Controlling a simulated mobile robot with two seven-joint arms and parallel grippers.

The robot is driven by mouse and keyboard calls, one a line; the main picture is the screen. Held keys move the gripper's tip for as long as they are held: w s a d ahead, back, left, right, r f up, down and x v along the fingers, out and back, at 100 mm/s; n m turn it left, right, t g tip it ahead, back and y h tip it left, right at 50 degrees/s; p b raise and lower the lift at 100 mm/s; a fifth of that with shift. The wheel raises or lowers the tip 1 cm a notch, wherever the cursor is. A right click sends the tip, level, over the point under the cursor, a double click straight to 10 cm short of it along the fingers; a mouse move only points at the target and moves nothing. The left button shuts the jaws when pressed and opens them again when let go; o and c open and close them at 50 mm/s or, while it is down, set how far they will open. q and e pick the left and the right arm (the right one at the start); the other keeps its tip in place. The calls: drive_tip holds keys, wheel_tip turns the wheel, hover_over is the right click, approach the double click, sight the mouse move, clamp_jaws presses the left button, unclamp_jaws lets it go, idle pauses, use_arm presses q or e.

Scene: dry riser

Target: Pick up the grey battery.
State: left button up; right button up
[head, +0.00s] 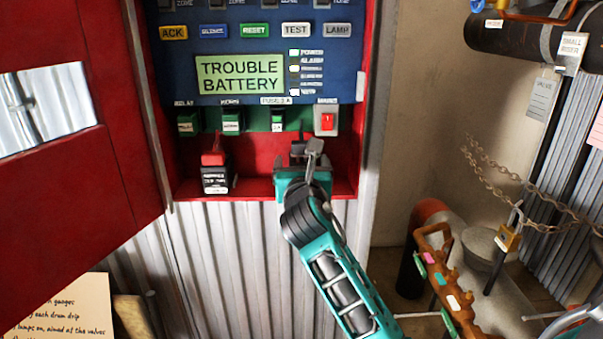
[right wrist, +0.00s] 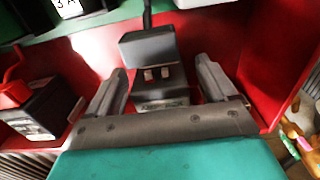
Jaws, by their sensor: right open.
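The grey battery (right wrist: 158,84) stands in the red cabinet's bottom shelf, seen in the right wrist view with two small pale terminals on top and a label low on its front. A dark grey connector block (right wrist: 148,46) on a black lead is just above and behind its terminals; I cannot tell whether they touch. My right gripper (right wrist: 160,88) is open, one finger on each side of the battery, with no clear grip on it. In the head view my right gripper (head: 304,162) reaches into the shelf and hides most of the battery. My left gripper is not in view.
A black battery (head: 216,180) with a red connector (head: 212,158) stands to the left on the same shelf. A red rocker switch (head: 326,120) is above. The cabinet's red door (head: 60,190) hangs open at left. A chain (head: 500,175) and pipes are at right.

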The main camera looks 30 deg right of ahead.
clamp_jaws()
drive_tip(key=shift+r, duration=0.15)
idle(0.7)
